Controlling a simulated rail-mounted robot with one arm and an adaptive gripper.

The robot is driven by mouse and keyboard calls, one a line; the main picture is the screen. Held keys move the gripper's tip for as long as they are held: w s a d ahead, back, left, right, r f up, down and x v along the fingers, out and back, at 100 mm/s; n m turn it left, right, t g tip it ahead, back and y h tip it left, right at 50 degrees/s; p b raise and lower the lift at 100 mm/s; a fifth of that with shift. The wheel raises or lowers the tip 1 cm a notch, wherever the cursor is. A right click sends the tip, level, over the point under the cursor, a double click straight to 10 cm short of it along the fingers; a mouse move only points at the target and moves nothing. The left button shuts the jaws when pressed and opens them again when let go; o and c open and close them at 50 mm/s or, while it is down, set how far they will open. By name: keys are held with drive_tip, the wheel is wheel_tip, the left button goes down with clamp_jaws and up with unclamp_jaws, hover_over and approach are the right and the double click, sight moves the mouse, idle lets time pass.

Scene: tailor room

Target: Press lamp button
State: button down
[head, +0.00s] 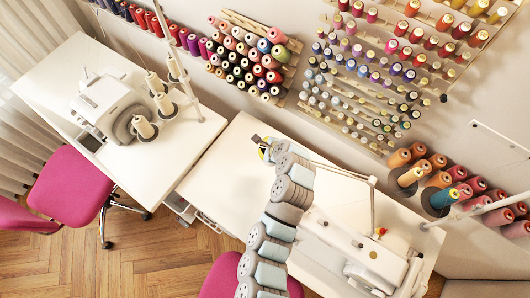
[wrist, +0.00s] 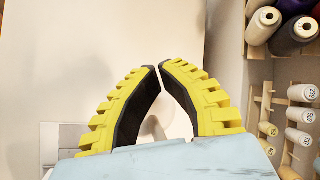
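My gripper (head: 262,146) is over the far edge of the right white table, near the wall with the thread racks. In the wrist view its yellow-and-black fingers (wrist: 161,66) curve together, their tips almost touching, with nothing visible between them. A thin pale jointed arm (head: 373,190), possibly the lamp's, rises above the right table, to the right of my gripper. A pale rod (head: 478,207) with a thin-edged panel above it is at the far right; I cannot tell if it belongs to the lamp. No lamp button can be made out in either view.
A white sewing machine (head: 360,255) stands on the right table (head: 222,172), partly hidden by my arm. An overlocker with thread cones (head: 113,105) is on the left table. Thread racks (head: 375,85) line the wall. Pink chairs (head: 72,186) stand in front. The right table's left part is clear.

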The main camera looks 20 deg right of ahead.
drive_tip(key=shift+f, duration=0.2)
idle(0.5)
drive_tip(key=shift+f, duration=0.3)
drive_tip(key=shift+r, duration=0.5)
idle(0.3)
drive_tip(key=shift+r+p, duration=1.6)
drive_tip(key=shift+r, duration=1.4)
